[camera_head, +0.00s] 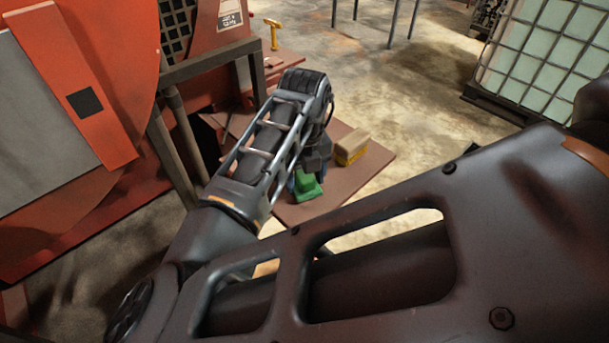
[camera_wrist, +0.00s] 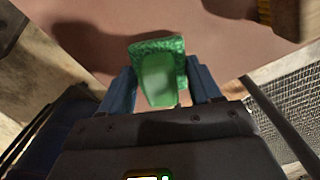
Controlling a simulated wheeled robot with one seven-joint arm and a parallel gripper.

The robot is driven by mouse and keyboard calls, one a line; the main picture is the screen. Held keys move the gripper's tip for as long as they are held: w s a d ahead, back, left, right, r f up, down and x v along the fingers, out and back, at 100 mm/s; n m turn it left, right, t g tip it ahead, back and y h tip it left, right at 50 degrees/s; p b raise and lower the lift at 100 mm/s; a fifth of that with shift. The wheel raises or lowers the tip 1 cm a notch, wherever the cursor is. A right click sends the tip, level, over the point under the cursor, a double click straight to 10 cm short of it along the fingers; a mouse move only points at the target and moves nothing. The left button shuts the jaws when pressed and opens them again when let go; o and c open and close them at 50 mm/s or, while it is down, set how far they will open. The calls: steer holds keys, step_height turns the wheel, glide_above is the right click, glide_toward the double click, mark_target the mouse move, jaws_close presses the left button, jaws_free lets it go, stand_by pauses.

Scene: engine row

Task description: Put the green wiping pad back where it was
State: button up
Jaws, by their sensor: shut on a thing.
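The green wiping pad (camera_head: 307,186) shows in the head view below my wrist, over a reddish-brown board (camera_head: 375,163). In the wrist view the pad (camera_wrist: 157,72) sits between the two blue fingers of my gripper (camera_wrist: 160,88), one on each side. My gripper (camera_head: 304,180) is shut on the pad and partly hidden behind my arm in the head view. I cannot tell whether the pad touches the board (camera_wrist: 120,25) or hangs just above it.
A yellow-and-brown brush-like block (camera_head: 351,147) stands on the board to the right of the pad. A yellow-handled tool (camera_head: 273,34) stands farther back. Orange machinery (camera_head: 110,60) is at the left. A caged pale tank (camera_head: 550,60) is at the right, with open floor between.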

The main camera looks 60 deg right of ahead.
steer(key=shift+f, duration=0.2)
steer(key=o, duration=0.9)
steer(key=shift+o, duration=0.2)
